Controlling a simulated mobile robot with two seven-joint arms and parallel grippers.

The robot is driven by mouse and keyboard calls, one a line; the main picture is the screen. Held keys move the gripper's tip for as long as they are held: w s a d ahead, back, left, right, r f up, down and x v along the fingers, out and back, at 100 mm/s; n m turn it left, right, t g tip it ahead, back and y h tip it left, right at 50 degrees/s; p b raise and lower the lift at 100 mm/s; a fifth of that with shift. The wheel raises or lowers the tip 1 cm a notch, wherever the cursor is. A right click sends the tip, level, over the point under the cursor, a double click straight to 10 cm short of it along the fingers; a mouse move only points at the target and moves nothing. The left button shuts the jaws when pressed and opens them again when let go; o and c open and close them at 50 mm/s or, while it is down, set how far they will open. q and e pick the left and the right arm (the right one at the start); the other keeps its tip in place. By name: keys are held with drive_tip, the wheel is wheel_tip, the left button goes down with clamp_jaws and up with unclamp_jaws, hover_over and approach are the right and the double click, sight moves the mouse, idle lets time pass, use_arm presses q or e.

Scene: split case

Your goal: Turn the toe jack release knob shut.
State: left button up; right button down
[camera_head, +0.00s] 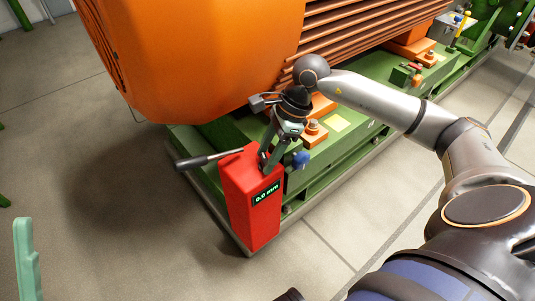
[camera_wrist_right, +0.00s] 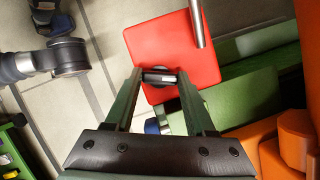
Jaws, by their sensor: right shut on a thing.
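The red toe jack (camera_head: 250,212) stands at the corner of the green base frame, its display reading 0.0 mm. A dark lever handle (camera_head: 208,159) sticks out to the left from it. My right gripper (camera_head: 265,162) reaches down to the jack's top. In the right wrist view, my right gripper (camera_wrist_right: 160,76) is shut on a small dark knob with a silver bar, the release knob (camera_wrist_right: 158,77), at the edge of the red top (camera_wrist_right: 160,45). In the head view the fingers hide the knob. My left gripper is not in view.
A large orange motor housing (camera_head: 195,50) rises close behind the jack. A blue knob-like part (camera_head: 300,159) and orange feet with bolts (camera_head: 313,133) are on the green frame (camera_head: 345,150) to the right. The floor (camera_head: 120,200) left of the jack is clear.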

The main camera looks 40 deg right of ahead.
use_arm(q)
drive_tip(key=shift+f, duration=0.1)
use_arm(e)
drive_tip(key=n+g, duration=0.1)
drive_tip(key=n, duration=0.3)
drive_tip(key=shift+w+n+g, duration=0.1)
drive_tip(key=shift+n+g, duration=0.2)
drive_tip(key=shift+g, duration=0.1)
drive_tip(key=shift+c, duration=1.2)
unclamp_jaws()
use_arm(q)
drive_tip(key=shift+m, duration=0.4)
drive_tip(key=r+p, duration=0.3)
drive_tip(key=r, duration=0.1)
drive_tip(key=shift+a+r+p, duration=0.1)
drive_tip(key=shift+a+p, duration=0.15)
drive_tip(key=shift+p, duration=0.15)
use_arm(e)
drive_tip(key=v, duration=1.2)
drive_tip(key=shift+d+r, duration=0.15)
drive_tip(key=shift+r, duration=0.05)
